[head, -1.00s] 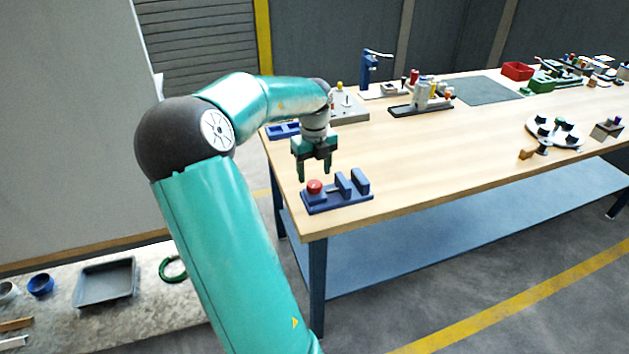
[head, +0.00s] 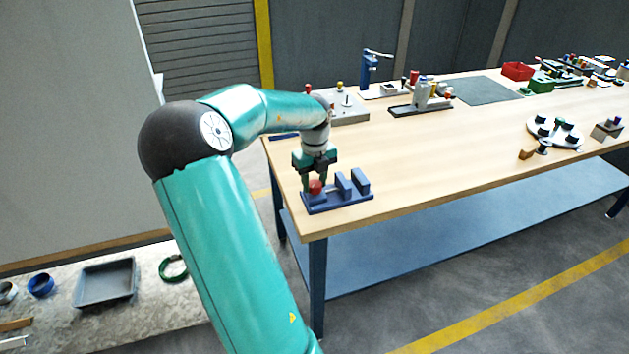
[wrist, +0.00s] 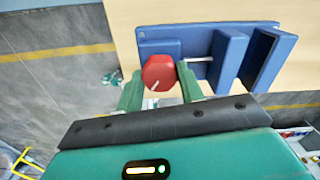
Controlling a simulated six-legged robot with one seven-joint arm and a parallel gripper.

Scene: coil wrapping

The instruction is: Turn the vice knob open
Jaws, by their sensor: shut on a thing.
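A blue vice (head: 345,199) sits at the near left corner of the wooden bench, with two upright blue jaws and a gap between them. It also shows in the wrist view (wrist: 166,47). My gripper (head: 314,186) is down at the knob. In the wrist view its green fingers (wrist: 160,90) stand on either side of the knob and are shut on it. The fingers partly hide the knob in the head view.
Behind the vice stand a grey plate with pegs (head: 347,112), a blue post (head: 369,72) and a dark-based fixture (head: 420,104). A round white turntable (head: 556,133) is farther right. The bench's front edge is close to the vice, and bare wood lies to its right.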

